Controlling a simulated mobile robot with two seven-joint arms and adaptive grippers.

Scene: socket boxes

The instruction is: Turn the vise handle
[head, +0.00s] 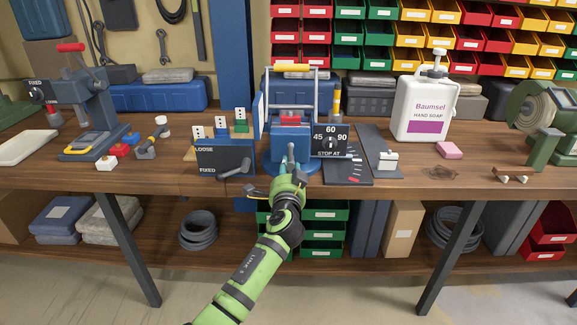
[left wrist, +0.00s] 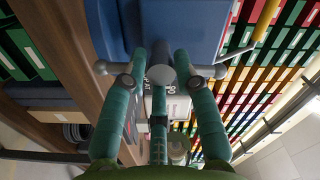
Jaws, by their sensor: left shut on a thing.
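The blue vise (head: 291,138) stands at the front of the workbench in the head view. Its body fills the top of the left wrist view (left wrist: 190,25). The vise handle (left wrist: 221,72) is a grey bar with ball ends that lies crosswise through a round grey hub. My left gripper (head: 290,156) reaches the front of the vise from below. In the left wrist view my left gripper (left wrist: 160,62) has its green fingers on either side of the hub, shut on the handle's middle. In the head view the gripper hides most of the handle. My right gripper is not in view.
A STOP AT dial panel (head: 330,140) stands just right. A white soap bottle (head: 424,108) and green grinder (head: 548,125) are farther right. A shelf (head: 370,257) runs below the bench.

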